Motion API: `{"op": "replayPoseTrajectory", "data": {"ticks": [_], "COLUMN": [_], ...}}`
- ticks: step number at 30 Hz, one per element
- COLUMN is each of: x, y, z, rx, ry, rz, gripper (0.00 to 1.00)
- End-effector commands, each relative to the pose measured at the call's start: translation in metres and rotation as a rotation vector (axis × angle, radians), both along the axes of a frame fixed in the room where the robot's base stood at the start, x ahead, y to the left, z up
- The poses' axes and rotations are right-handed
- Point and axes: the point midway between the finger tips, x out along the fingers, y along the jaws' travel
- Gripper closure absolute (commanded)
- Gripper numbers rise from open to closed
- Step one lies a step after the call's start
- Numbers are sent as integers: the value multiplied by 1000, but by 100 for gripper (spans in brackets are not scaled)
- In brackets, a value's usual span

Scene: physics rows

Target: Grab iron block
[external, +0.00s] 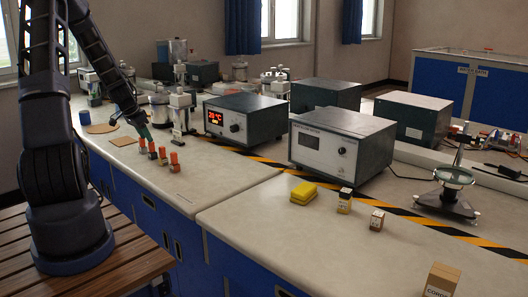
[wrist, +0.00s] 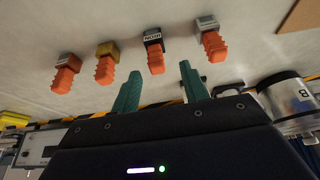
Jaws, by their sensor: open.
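Several small metal blocks with orange ribbed grips stand in a row on the bench. In the wrist view, the dark block with a white label that seems to read IRON (wrist: 153,41) is third from the left, its orange grip (wrist: 156,63) pointing towards my gripper. By its order in the row, it seems to be the second from the left in the external view (external: 152,152). My gripper (wrist: 161,82) has two green fingers, spread apart and empty. In the external view, my gripper (external: 145,135) is just above the left end of the row.
In the wrist view, a grey block (wrist: 211,38) stands to the iron block's right; a yellowish block (wrist: 107,62) and a brownish block (wrist: 68,65) stand to its left. A display instrument (external: 240,118) and glassware are behind the row. Bench in front is clear.

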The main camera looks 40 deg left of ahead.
Motion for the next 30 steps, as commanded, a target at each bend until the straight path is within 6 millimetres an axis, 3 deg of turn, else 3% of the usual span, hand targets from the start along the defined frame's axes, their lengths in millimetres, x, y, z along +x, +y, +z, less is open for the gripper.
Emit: {"op": "replayPoseTrajectory", "data": {"ticks": [12,21,28,30], "x": [20,22,22,22], "y": [-6,-5,-5,-5], "z": [-41,-45,-45,-45], "rx": [-2,0,0,0], "ry": [1,0,0,0], "rz": [0,0,0,0], "gripper": [55,55,99,100]}}
